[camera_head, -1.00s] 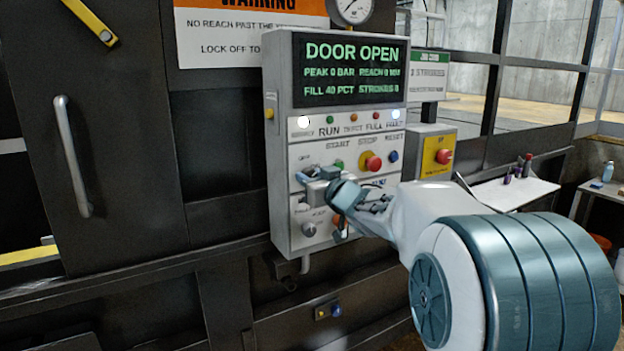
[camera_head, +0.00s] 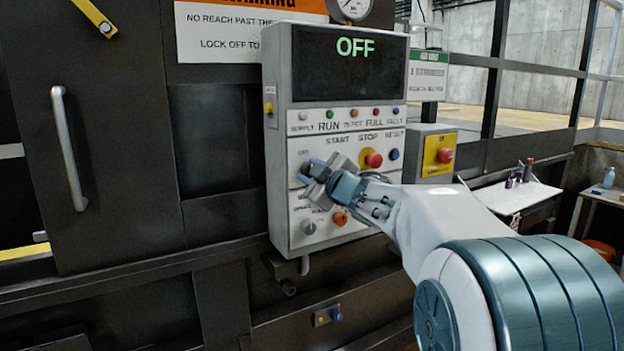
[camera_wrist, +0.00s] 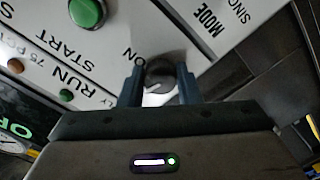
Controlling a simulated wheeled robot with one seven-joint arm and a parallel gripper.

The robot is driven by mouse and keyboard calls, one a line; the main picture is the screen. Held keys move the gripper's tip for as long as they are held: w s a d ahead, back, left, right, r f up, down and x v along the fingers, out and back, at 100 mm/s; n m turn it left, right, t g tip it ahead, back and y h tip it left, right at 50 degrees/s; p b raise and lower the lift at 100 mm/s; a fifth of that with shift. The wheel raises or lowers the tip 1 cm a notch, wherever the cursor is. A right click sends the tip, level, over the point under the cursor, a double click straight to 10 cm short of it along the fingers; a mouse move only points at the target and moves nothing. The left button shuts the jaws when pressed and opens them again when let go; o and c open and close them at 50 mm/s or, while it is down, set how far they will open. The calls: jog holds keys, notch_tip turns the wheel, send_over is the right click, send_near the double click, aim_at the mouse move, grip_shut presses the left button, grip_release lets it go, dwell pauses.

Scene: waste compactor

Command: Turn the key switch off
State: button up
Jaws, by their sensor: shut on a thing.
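The key switch (camera_wrist: 160,74) is a round dark knob with a pale mark, on the white front of the control panel (camera_head: 281,223). In the wrist view my gripper (camera_wrist: 160,88) has one finger on each side of it and is shut on it. The word ON is printed beside the switch. In the head view my gripper (camera_head: 316,180) is at the panel's left side, below the label OFF, and covers most of the switch. The panel's display (camera_head: 350,67) reads OFF in green, and the lamps beneath it look unlit.
The red stop button (camera_head: 373,159) and the blue reset button (camera_head: 394,154) lie right of my gripper. A grey knob (camera_head: 309,227) and an orange knob (camera_head: 340,218) sit just below it. A yellow box with a red button (camera_head: 444,155) stands further right.

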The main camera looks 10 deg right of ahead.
jog(key=shift+n+b, duration=0.45)
jog(key=shift+n, duration=0.65)
jog(key=o, duration=1)
jog(key=shift+c, duration=0.2)
jog(key=shift+s, duration=0.1)
jog(key=b+v, duration=0.1)
jog(key=v, duration=1.2)
jog(key=shift+s, duration=0.25)
jog(key=shift+d, duration=0.15)
